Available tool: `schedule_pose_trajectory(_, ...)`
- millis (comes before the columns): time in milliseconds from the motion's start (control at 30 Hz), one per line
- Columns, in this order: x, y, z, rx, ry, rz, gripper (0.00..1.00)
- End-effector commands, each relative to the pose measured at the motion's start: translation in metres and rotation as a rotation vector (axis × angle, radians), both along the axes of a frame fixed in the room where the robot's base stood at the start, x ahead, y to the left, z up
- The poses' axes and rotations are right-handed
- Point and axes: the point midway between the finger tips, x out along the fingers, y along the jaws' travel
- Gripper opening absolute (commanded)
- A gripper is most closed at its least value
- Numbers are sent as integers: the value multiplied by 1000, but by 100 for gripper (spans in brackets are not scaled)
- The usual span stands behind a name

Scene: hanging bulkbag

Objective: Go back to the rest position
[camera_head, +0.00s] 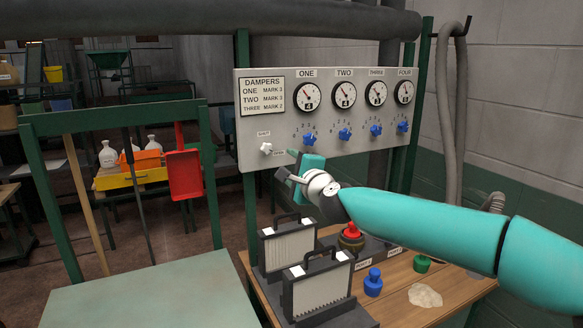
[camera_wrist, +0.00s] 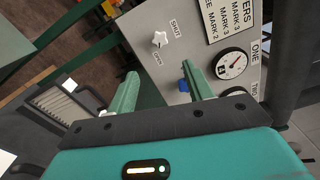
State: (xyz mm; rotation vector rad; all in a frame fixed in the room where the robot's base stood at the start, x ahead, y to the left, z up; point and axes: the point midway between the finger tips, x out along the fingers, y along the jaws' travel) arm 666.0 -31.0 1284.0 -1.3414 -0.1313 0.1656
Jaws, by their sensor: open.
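My gripper (camera_head: 298,172) is at the left end of my teal arm, in front of the lower left of the grey damper panel (camera_head: 350,148). In the wrist view my gripper (camera_wrist: 160,85) shows two green fingers spread apart with nothing between them. The gauges (camera_head: 344,95) and blue knobs (camera_head: 345,134) run along the panel to the right.
Two filter cartridges (camera_head: 318,286) with handles stand on the wooden bench below my arm. A red knob (camera_head: 352,230), a blue knob (camera_head: 373,282) and a green knob (camera_head: 422,264) are nearby, with a pale spill (camera_head: 425,296). A green frame (camera_head: 112,110) stands left.

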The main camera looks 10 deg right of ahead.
Motion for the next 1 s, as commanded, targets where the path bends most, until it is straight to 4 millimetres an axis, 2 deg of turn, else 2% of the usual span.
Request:
schedule_pose_trajectory(167,0,1,-1,-2,1,1,51)
schedule_pose_trajectory(267,1,13,-11,-37,19,21,51)
schedule_pose_trajectory(367,1,42,-40,-135,70,73,51)
schedule_pose_trajectory(467,-5,82,-88,-303,151,157,51)
schedule_pose_trajectory(500,-11,98,-110,-387,188,198,51)
schedule_pose_trajectory(600,-32,126,-161,-598,280,294,51)
schedule_pose_trajectory(700,-58,138,-198,-795,359,377,51)
schedule_pose_trajectory(833,-95,137,-227,-1029,447,464,51)
schedule_pose_trajectory(1000,-147,119,-234,-1286,541,542,51)
